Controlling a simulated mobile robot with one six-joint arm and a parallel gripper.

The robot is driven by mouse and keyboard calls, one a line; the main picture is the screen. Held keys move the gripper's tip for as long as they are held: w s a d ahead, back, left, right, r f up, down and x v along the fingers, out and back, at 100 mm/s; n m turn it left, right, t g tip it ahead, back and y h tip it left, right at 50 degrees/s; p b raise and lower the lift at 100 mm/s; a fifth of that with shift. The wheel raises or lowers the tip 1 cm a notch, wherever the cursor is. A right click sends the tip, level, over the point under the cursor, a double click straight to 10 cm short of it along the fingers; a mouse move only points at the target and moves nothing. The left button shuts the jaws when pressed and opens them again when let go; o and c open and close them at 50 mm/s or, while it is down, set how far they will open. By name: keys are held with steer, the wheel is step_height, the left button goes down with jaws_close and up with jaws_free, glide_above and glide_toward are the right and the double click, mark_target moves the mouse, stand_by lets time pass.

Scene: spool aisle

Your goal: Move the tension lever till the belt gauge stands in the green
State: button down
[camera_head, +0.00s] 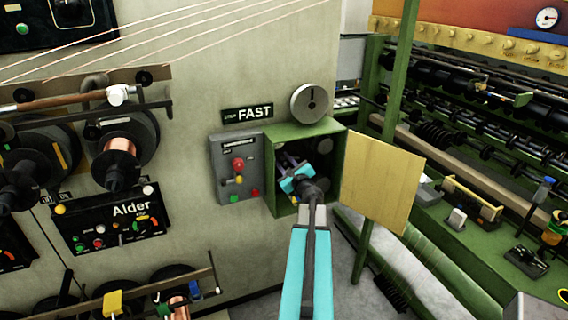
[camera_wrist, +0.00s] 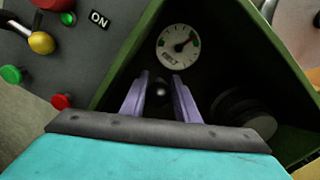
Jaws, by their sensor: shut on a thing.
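The belt gauge (camera_wrist: 177,47) is a small white round dial at the back of the open green box, above my fingers in the wrist view. Its red-tipped needle points up and right, close to a green mark on the dial's right side. I cannot tell whether it is inside the green. My gripper (camera_wrist: 160,98) reaches into the box, its two purple fingers closed around the tension lever's dark round knob (camera_wrist: 161,88). The rest of the lever is hidden. In the head view my gripper (camera_head: 289,165) is inside the box and the gauge cannot be made out.
The green box (camera_head: 336,150) has its yellow door (camera_head: 382,180) swung open to the right. A grey switch panel (camera_head: 229,172) with a red button and yellow lever adjoins its left. Inside, dark round discs (camera_wrist: 243,110) lie right of my fingers. A green post (camera_head: 390,110) stands beyond the door.

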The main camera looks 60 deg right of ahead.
steer(key=shift+s+f, duration=0.1)
steer(key=shift+f, duration=0.05)
steer(key=c, duration=1.4)
jaws_free()
steer(key=shift+d, duration=0.1)
steer(key=shift+c, duration=0.2)
steer(key=v, duration=1.1)
steer(key=shift+s+p, duration=0.1)
steer(key=shift+p, duration=0.25)
steer(key=p, duration=0.3)
steer(key=shift+s+a, duration=0.3)
steer(key=shift+a, duration=0.05)
